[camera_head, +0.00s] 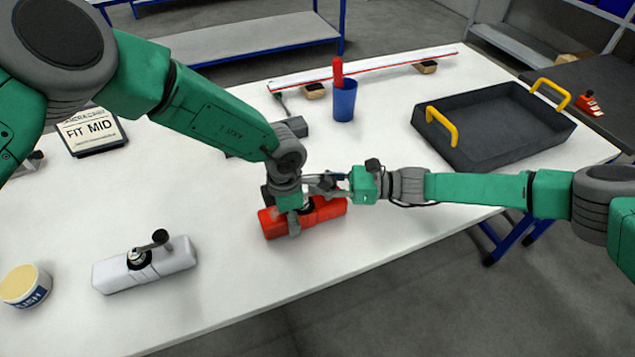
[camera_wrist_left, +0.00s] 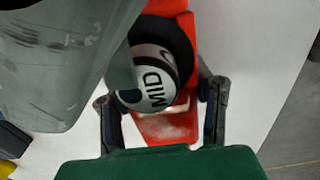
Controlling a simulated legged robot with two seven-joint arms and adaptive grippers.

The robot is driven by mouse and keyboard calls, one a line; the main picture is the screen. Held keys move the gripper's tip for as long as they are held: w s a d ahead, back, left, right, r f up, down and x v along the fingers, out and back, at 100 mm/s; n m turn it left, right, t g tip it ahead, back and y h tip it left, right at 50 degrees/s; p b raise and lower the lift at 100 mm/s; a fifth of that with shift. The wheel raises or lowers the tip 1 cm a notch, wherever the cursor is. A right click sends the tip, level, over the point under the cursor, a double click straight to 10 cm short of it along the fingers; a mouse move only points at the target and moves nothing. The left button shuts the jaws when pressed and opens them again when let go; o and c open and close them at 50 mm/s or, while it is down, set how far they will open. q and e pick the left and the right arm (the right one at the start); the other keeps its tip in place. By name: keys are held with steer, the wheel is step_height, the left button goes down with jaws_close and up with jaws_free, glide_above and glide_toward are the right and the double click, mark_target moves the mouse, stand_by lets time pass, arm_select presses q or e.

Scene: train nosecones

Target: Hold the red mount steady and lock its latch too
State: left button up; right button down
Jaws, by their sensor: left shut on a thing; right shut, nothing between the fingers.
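The red mount (camera_head: 274,228) lies on the white table near its front edge, and it also shows in the left wrist view (camera_wrist_left: 165,130). My left gripper (camera_head: 291,222) is over it from above and shut on its body, with one finger on each side (camera_wrist_left: 163,108). My right gripper (camera_head: 325,184) is shut and empty, just above the mount beside the left gripper. The grippers hide most of the latch in the head view, so its position cannot be told.
A white mount (camera_head: 150,270) with a raised black lever stands at front left, near a round tub (camera_head: 25,287). A "FIT MID" sign (camera_head: 91,132), a blue cup (camera_head: 344,100) and a black tray (camera_head: 495,145) with yellow handles stand farther back. The front middle is clear.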

arm_select(q)
steer(key=shift+s+a+f, duration=0.1)
steer(key=shift+a+f, duration=0.05)
steer(key=shift+a, duration=0.15)
arm_select(e)
steer(key=shift+w+d+f, duration=0.1)
steer(key=shift+w+d, duration=0.05)
steer(key=shift+d, duration=0.1)
steer(key=c, duration=1.6)
jaws_free()
arm_select(q)
steer(key=shift+d, duration=0.15)
arm_select(e)
steer(key=shift+a, duration=0.1)
arm_select(q)
steer(key=shift+d, duration=0.15)
arm_select(e)
steer(key=d, duration=0.8)
steer(key=s+d, duration=0.1)
steer(key=d, duration=0.3)
